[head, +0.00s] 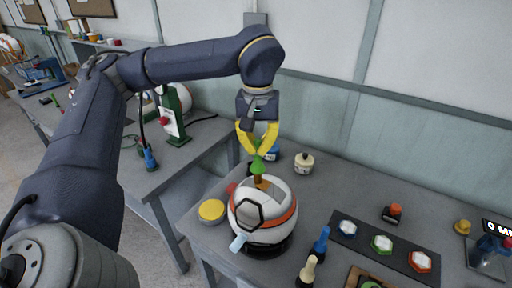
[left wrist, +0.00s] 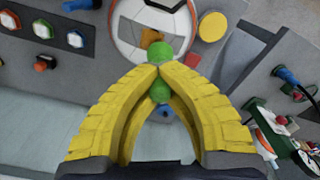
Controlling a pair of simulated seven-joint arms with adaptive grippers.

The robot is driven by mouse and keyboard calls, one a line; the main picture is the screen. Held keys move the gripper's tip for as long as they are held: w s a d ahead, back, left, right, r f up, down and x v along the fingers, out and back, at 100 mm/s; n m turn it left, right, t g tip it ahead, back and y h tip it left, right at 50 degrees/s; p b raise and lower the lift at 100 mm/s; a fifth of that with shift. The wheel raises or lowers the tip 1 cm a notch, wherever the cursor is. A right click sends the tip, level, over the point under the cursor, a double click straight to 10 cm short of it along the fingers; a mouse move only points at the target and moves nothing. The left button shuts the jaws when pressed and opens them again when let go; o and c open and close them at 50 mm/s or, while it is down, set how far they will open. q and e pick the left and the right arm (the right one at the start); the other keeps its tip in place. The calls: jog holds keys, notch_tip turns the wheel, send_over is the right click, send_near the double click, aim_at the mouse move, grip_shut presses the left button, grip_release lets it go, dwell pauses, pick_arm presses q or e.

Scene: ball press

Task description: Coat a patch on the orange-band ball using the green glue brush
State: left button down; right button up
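The white ball with an orange band (head: 279,228) sits in a dark ring stand on the table. A grey patch with a dark hexagonal outline (head: 249,215) shows on its near side. My left gripper (head: 258,152) is above the ball's far side, its yellow fingers shut on the green glue brush (head: 258,167). The brush points down, its brown tip at the ball's top; I cannot tell if they touch. In the left wrist view the fingertips (left wrist: 157,75) pinch the green handle (left wrist: 160,91), with the ball (left wrist: 133,28) beyond. My right gripper is not in view.
A yellow-lidded round container (head: 211,210) stands left of the ball. A white jar (head: 304,162) is behind right. Blue-handled (head: 321,243) and cream-handled (head: 308,270) tools stand right of the ball. A dark mat (head: 359,230) holds three hexagonal pieces farther right.

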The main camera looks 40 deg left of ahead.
pick_arm(q)
jog(key=shift+d, duration=2.75)
notch_tip(320, 180, up, 8)
jog(key=shift+w, duration=0.25)
jog(key=shift+f, duration=0.1)
